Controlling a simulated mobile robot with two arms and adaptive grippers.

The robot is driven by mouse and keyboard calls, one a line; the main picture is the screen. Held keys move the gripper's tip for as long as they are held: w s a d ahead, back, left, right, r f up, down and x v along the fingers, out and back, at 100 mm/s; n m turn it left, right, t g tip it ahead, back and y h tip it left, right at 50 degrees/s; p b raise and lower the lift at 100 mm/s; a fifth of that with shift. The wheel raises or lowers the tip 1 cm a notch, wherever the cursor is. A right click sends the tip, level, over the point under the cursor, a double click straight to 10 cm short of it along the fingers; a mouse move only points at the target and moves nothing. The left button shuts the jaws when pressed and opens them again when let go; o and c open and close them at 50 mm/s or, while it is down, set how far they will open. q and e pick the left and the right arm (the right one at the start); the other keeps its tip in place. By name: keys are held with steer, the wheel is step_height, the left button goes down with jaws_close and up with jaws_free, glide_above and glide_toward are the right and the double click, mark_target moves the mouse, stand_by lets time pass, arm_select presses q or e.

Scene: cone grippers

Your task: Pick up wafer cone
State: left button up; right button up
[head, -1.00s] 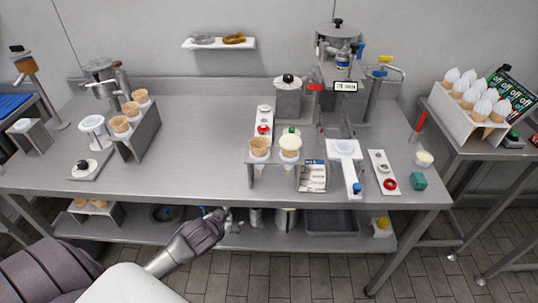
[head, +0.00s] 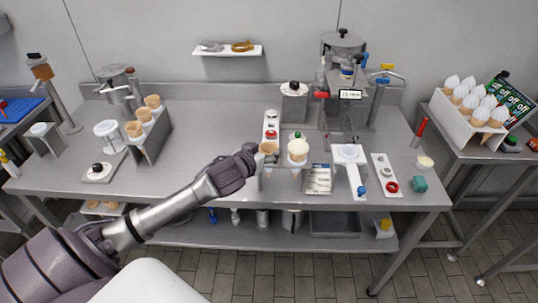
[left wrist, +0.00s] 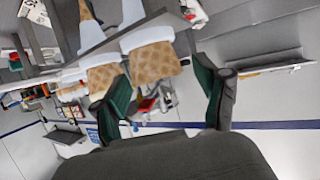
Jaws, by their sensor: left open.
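A wafer cone (head: 268,148) without topping stands in the left place of a small stand (head: 264,186) at the front of the steel table. A cone with a pale topping (head: 297,148) stands to its right. My left gripper (head: 253,152) is just left of the wafer cone, at about its height, and partly overlaps it. In the left wrist view the gripper (left wrist: 161,72) is open. A wafer cone in a white sleeve (left wrist: 153,63) shows between its fingertips, and a second cone (left wrist: 101,79) is beside it. Contact cannot be told. My right gripper is not in view.
A rack of wafer cones (head: 158,133) stands on the left of the table. Right of the stand are a label card (head: 319,180), a white board (head: 350,180) and a metal machine (head: 343,85). The table between rack and stand is mostly clear behind my arm.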

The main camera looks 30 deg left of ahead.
mark_target(272, 147)
arm_select(q)
steer(key=shift+w, duration=0.25)
steer(key=p+x, duration=0.1)
steer(key=x, duration=0.3)
steer(key=shift+w+d+f+p, duration=0.1)
steer(key=shift+w+d+p, duration=0.1)
steer(key=shift+p, duration=0.15)
steer(key=shift+w+f, duration=0.2)
steer(key=shift+s, duration=0.1)
steer(key=shift+c, duration=0.7)
steer(key=c, duration=0.5)
